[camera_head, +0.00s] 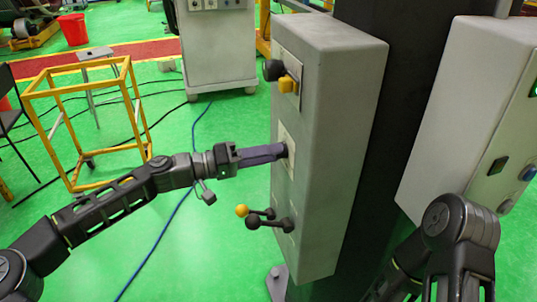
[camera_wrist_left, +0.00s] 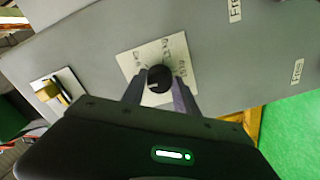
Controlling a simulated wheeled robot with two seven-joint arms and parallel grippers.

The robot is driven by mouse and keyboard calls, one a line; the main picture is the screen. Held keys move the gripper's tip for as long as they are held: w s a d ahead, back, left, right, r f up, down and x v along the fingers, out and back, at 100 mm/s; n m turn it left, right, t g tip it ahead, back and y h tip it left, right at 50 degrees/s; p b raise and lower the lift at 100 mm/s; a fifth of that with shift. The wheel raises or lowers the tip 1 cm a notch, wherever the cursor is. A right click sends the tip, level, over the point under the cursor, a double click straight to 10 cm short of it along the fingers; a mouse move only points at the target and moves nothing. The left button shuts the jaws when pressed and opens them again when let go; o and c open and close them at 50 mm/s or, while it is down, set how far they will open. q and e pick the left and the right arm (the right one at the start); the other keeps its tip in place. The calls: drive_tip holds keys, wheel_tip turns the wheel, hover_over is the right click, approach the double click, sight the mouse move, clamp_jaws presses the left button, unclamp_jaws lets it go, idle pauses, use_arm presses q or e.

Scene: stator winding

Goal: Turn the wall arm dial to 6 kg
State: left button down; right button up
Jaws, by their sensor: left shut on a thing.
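The dial is a small black round knob (camera_wrist_left: 159,79) with a light pointer mark, on a square pale plate (camera_wrist_left: 178,50) in the left wrist view. Lettering at the plate's edges is too small to read surely. In the head view the plate (camera_head: 286,144) is on the left face of a grey wall box (camera_head: 335,130). My left gripper (camera_wrist_left: 158,88) has a finger on each side of the knob and is shut on it. In the head view the left gripper (camera_head: 284,151) reaches the plate from the left and hides the knob. My right gripper is not in view.
Above the dial is a yellow and black switch (camera_head: 286,83). A second grey box (camera_head: 480,115) stands at right. A yellow frame (camera_head: 85,125) stands on the green floor at left.

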use_arm(q)
drive_tip(key=shift+n, duration=0.6)
drive_tip(key=c, duration=0.9)
unclamp_jaws()
drive_tip(key=shift+c, duration=0.2)
drive_tip(key=b+v, duration=0.1)
drive_tip(key=v, duration=0.6)
drive_tip(key=shift+a, duration=0.35)
drive_tip(key=shift+s, duration=0.1)
